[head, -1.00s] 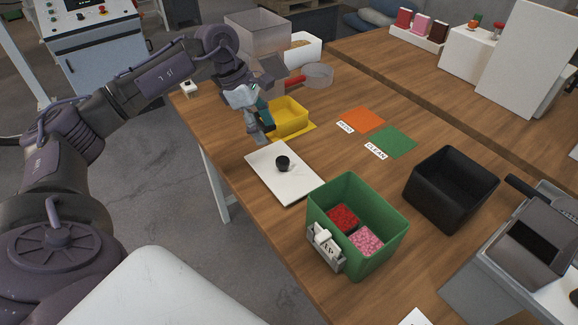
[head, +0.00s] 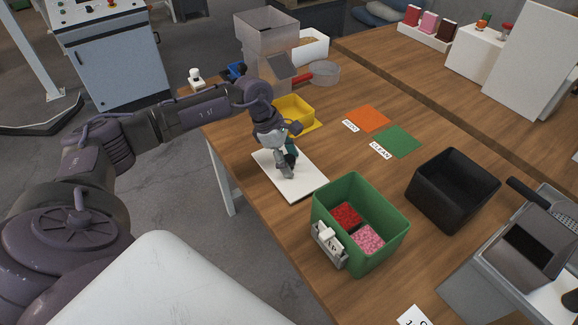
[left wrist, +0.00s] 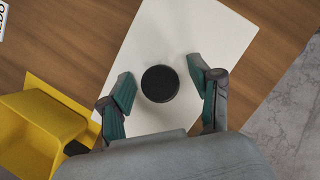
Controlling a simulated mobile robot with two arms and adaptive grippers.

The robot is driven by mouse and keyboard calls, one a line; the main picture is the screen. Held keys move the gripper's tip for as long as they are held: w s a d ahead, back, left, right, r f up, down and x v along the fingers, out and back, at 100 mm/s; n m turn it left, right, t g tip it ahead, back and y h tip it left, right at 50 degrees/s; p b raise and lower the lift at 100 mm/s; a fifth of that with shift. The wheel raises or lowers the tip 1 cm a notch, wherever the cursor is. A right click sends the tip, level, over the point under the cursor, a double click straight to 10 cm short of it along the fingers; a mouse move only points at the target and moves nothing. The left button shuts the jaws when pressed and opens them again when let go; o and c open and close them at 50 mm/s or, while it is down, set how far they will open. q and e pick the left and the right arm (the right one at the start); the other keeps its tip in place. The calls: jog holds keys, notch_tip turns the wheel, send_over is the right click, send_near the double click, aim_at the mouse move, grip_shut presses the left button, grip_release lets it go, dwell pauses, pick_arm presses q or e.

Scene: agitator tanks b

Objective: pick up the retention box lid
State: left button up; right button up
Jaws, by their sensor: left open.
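The retention box lid (head: 308,186) is a flat white rectangular plate lying on the wooden table. Its round black knob shows in the left wrist view (left wrist: 160,84), where the white plate (left wrist: 185,35) lies beneath it. My left gripper (head: 287,170) is over the lid and hides the knob in the head view. In the left wrist view my left gripper (left wrist: 164,88) is open, with one teal fingertip on each side of the knob and a gap to it on both sides. My right gripper is not in view.
A green box (head: 327,198) with red and pink contents stands just in front of the lid. A yellow tray (head: 296,112) is behind it. A black bin (head: 449,190) stands to the right. Orange (head: 368,118) and green (head: 398,141) mats lie on the table.

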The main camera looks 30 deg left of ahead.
aim_at(289, 158)
pick_arm(q)
jog(key=shift+c, duration=1)
grip_shut()
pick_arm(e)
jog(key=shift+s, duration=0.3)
pick_arm(q)
notch_tip(289, 158, up, 9)
jog(key=shift+f+b, duration=0.1)
jog(key=shift+b, duration=0.75)
jog(key=shift+r, duration=0.65)
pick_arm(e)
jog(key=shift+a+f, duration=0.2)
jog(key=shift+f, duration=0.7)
